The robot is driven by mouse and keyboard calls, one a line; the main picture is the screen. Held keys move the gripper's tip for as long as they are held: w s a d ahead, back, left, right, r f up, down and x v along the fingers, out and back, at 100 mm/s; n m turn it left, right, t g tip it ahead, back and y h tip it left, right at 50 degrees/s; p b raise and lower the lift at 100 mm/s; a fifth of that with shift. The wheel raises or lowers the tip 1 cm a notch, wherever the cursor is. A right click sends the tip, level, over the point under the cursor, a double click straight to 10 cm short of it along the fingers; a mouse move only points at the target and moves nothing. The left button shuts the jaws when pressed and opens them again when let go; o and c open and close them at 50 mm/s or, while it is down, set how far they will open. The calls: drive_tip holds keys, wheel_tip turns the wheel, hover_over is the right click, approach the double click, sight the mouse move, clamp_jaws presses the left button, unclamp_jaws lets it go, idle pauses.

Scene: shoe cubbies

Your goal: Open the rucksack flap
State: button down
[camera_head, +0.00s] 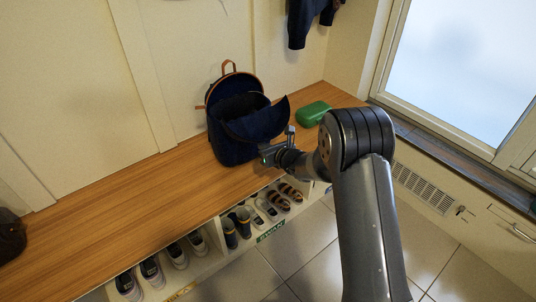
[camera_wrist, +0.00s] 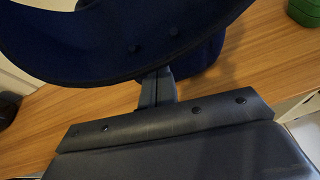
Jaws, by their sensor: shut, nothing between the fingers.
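The navy rucksack (camera_head: 237,143) with an orange-brown top handle stands upright on the wooden bench against the wall. Its flap (camera_head: 257,122) is lifted at the front right, and a dark opening shows behind it. My gripper (camera_head: 289,131) is just right of the rucksack, near the flap's raised edge. In the wrist view the flap (camera_wrist: 110,40) fills the top, with two dark studs on it. There my gripper (camera_wrist: 158,75) is shut and empty, its fingertips close to the flap's lower edge. I cannot tell whether they touch.
A green box (camera_head: 313,113) sits on the bench (camera_head: 120,210) right of the rucksack. Cubbies under the bench hold several pairs of shoes (camera_head: 229,233). Dark clothing (camera_head: 306,20) hangs above. The bench left of the rucksack is mostly clear.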

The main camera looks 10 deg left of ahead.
sight(266, 138)
drive_tip(key=shift+r, duration=0.7)
drive_tip(key=shift+d+b, duration=0.1)
drive_tip(key=shift+b, duration=0.3)
drive_tip(key=shift+r+b, duration=0.35)
drive_tip(key=shift+b, duration=0.1)
drive_tip(key=r+p, duration=0.2)
drive_tip(key=shift+s+d+g+p, duration=0.15)
drive_tip(key=shift+s+g+p, duration=0.05)
drive_tip(key=shift+g+p, duration=0.2)
drive_tip(key=shift+d+r+h+b, duration=0.1)
drive_tip(key=shift+r+h+b, duration=0.15)
drive_tip(key=shift+h+b, duration=0.2)
drive_tip(key=shift+s+f, duration=0.1)
